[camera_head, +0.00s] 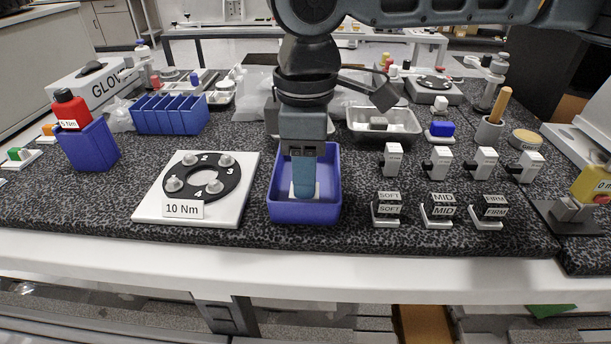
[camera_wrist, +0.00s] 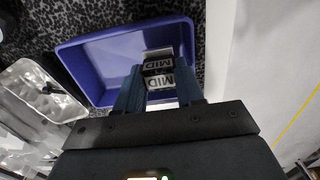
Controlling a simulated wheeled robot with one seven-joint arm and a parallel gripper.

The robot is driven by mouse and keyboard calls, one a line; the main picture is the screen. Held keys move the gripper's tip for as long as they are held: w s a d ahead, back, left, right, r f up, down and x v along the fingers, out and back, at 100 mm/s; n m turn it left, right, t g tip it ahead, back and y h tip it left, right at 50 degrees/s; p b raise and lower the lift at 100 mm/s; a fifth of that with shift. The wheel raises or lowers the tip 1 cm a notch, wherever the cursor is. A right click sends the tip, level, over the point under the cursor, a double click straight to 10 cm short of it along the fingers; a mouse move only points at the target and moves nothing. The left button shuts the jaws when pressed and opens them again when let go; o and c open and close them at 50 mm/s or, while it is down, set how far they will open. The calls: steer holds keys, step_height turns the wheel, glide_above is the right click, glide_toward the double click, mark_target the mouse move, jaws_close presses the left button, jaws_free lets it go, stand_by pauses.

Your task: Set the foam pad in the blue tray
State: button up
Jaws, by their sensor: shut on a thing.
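The blue tray (camera_head: 278,213) stands at the front middle of the bench; its inside also shows in the wrist view (camera_wrist: 95,60). My gripper (camera_head: 303,192) points down into the tray. In the wrist view my gripper (camera_wrist: 158,82) is shut on a small dark block, the foam pad (camera_wrist: 158,66), with white MID labels and a pale base. In the head view my fingers hide most of it. I cannot tell whether it touches the tray floor. Another dark MID block (camera_head: 441,206) stands right of the tray, between the SOFT block (camera_head: 387,206) and the FIRM block (camera_head: 489,208).
A white plate marked 10 Nm (camera_head: 150,203) with a dark ring stands left of the tray. A metal pan (camera_head: 405,122) is behind it to the right. Several white fixtures (camera_head: 437,160) stand behind the labelled blocks. The bench's front edge is close to the tray.

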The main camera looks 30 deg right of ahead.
steer(key=shift+f, duration=0.8)
steer(key=shift+f, duration=0.15)
steer(key=o, duration=0.7)
steer(key=shift+o, duration=0.2)
step_height(320, 180, up, 12)
steer(key=p, duration=0.1)
